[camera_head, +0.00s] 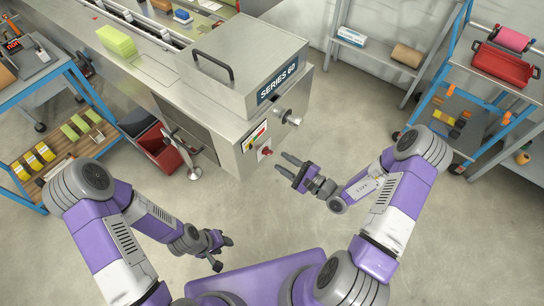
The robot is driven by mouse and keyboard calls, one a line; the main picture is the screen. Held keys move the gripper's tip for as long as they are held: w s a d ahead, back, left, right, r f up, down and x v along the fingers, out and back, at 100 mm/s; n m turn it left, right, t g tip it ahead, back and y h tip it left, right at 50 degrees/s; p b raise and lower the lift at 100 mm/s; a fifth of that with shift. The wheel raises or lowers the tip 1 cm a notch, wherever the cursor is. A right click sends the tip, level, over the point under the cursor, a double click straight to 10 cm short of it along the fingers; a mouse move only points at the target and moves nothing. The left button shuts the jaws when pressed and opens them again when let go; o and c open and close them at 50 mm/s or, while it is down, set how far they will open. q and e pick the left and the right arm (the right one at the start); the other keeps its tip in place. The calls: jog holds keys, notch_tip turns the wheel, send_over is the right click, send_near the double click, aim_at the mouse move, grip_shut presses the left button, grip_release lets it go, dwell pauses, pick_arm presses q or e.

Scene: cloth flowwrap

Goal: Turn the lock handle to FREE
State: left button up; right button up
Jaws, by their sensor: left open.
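The steel SERIES 60 machine (242,82) stands at upper centre. Its near end carries a small panel with coloured marks (254,137) and a red knob (266,151). A round metal handle or crank (290,117) sticks out to the right of the panel. No FREE lettering is legible, and I cannot tell which of these is the lock handle. My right gripper (284,163) is open and empty, its fingers pointing left, just below and right of the red knob and apart from it. My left gripper (225,254) is open and empty, low over the floor.
A blue-framed cart (95,95) is at left, another (445,75) at right. A wall shelf (375,50) is behind. Floor between is clear.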

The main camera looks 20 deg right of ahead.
aim_at(270, 154)
jog(key=x, duration=0.5)
jog(key=shift+w+a+b, duration=0.15)
jog(key=shift+a+b, duration=0.1)
jog(key=shift+b, duration=0.15)
grip_shut()
